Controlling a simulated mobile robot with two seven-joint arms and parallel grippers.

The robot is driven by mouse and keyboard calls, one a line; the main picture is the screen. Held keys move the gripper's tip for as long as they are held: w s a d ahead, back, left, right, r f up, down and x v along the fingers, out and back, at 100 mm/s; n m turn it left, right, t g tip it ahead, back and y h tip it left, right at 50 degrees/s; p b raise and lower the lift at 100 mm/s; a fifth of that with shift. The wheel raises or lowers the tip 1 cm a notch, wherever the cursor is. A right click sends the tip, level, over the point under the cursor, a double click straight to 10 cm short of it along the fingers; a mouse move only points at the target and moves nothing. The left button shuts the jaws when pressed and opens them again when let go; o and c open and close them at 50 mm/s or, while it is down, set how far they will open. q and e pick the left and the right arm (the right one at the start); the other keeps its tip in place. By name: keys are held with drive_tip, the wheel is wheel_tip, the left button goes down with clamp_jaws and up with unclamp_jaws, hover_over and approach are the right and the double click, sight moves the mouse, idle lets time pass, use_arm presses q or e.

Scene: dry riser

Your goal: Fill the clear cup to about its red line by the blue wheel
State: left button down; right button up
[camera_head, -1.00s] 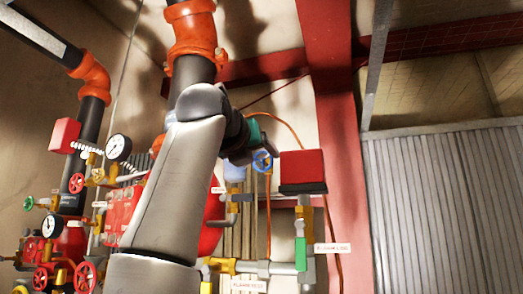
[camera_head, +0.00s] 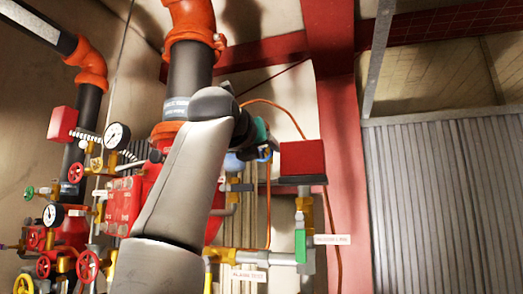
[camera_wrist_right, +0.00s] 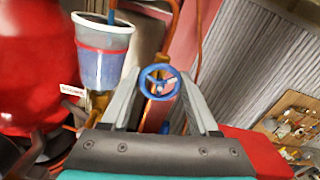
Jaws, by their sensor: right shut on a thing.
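The clear cup (camera_wrist_right: 101,55) is at the upper left of the wrist view, tilted in the picture, with a red line near its rim. A dark blue spout end reaches into its mouth. Below the line it looks pale blue; I cannot tell the liquid level for sure. The blue wheel (camera_wrist_right: 160,82) is between the fingertips of my right gripper (camera_wrist_right: 161,78), which is shut on it. In the head view the cup (camera_head: 233,163) is partly behind my right arm, and the wheel (camera_head: 266,155) is mostly covered by the gripper. My left gripper is out of view.
A red box (camera_head: 303,159) on a pipe stands just right of the wheel. Red tanks and pipes with gauges (camera_head: 117,136) and red handwheels (camera_head: 88,265) crowd the left. Corrugated panelling (camera_head: 440,205) fills the right.

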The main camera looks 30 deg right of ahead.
drive_tip(key=c, duration=0.4)
drive_tip(key=shift+m, duration=2.4)
drive_tip(key=o, duration=1.1)
drive_tip(key=shift+s+a, duration=0.1)
drive_tip(key=shift+s+a, duration=0.25)
drive_tip(key=b+v, duration=0.5)
drive_tip(key=v, duration=0.9)
drive_tip(key=shift+s+a, duration=0.1)
drive_tip(key=shift+s, duration=0.05)
